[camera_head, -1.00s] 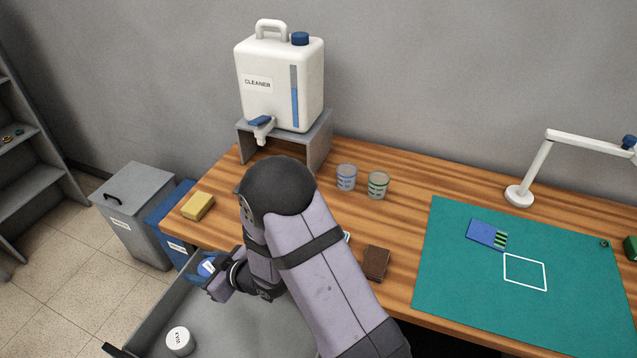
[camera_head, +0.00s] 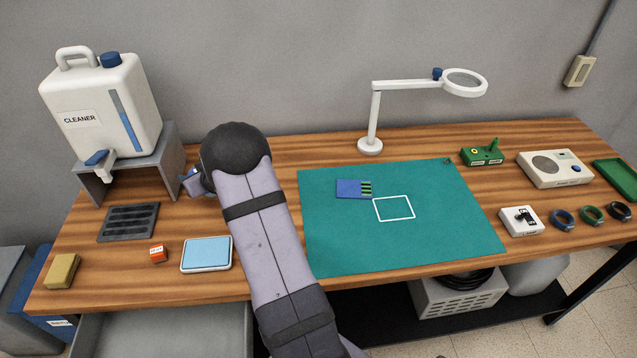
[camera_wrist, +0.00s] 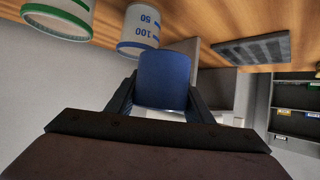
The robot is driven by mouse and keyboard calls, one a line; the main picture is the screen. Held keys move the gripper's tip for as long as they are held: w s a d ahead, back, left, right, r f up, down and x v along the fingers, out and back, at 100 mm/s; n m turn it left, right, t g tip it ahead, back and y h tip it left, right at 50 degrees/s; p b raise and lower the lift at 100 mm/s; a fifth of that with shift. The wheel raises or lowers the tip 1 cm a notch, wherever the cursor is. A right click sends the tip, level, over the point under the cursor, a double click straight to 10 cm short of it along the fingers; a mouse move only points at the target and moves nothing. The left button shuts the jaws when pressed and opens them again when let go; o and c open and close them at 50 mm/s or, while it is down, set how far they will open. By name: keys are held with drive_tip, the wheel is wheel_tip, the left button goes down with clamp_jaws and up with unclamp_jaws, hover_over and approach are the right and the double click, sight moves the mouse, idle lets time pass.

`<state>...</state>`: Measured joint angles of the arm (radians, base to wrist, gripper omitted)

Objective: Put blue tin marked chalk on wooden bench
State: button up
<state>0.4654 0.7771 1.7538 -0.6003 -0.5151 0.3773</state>
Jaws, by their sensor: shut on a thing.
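A blue tin (camera_wrist: 164,80) is between the two dark fingers of my gripper (camera_wrist: 161,97) in the wrist view. My gripper is shut on it. No chalk marking shows on the side in view. In the head view, my gripper (camera_head: 195,183) is low over the left back part of the wooden bench (camera_head: 100,272), right of the grey stand, and partly hidden by my arm. Only a small blue bit of the tin shows there. I cannot tell whether the tin touches the bench.
Two measuring cups, blue-marked (camera_wrist: 139,30) and green-marked (camera_wrist: 58,18), stand close by the tin. The cleaner jug (camera_head: 100,105) on its stand (camera_head: 165,150) and a dark slotted tray (camera_head: 128,221) are left. An open grey drawer (camera_head: 165,330) is below the front edge.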

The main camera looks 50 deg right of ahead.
sight(292, 171)
drive_tip(key=s+d+h, duration=0.1)
drive_tip(key=d, duration=0.3)
drive_tip(key=s+d+r+m, duration=0.1)
drive_tip(key=d, duration=0.3)
drive_tip(key=s+d+m+h, duration=0.1)
drive_tip(key=d, duration=0.3)
drive_tip(key=shift+s+d+r+h+b, duration=0.2)
drive_tip(key=shift+s+d+h+b, duration=0.05)
drive_tip(key=shift+d+h+b, duration=0.1)
drive_tip(key=s+d+m+g+h+b, duration=0.25)
drive_tip(key=s+d, duration=0.65)
drive_tip(key=d, duration=0.5)
drive_tip(key=shift+m+t, duration=0.35)
drive_tip(key=shift+w+f+p, duration=0.15)
drive_tip(key=shift+f+p, duration=0.35)
drive_tip(key=shift+f, duration=4.15)
drive_tip(key=shift+f, duration=0.2)
drive_tip(key=o, duration=1.1)
drive_tip(key=shift+a+r, duration=0.1)
drive_tip(key=shift+r, duration=0.1)
drive_tip(key=shift+b+v, duration=1.1)
drive_tip(key=shift+v, duration=4.95)
